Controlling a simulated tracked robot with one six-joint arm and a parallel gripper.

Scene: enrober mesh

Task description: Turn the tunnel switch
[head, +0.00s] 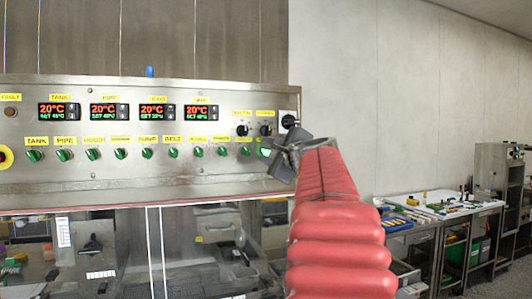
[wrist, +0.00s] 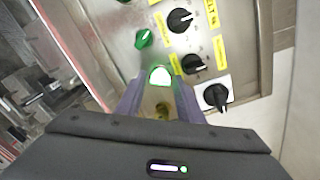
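The control panel (head: 150,178) carries a row of green rotary switches with yellow labels. The switch at the right end of the row (head: 265,152) is lit bright green; its label is too small or covered to read, so I cannot confirm it is the tunnel switch. In the wrist view this lit switch (wrist: 160,75) lies between and just beyond my fingertips. My gripper (head: 274,158) is at the panel's right end, partly over that area. In the wrist view my gripper (wrist: 160,88) is open, with small gaps visible on both sides of the lit switch.
Black knobs (wrist: 181,20) sit close by, and a black switch on a white plate (wrist: 215,97) is right of my fingers. An unlit green switch (wrist: 144,38) is beyond. A bench with tools (head: 430,212) stands right. A grey wall (head: 400,100) lies behind.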

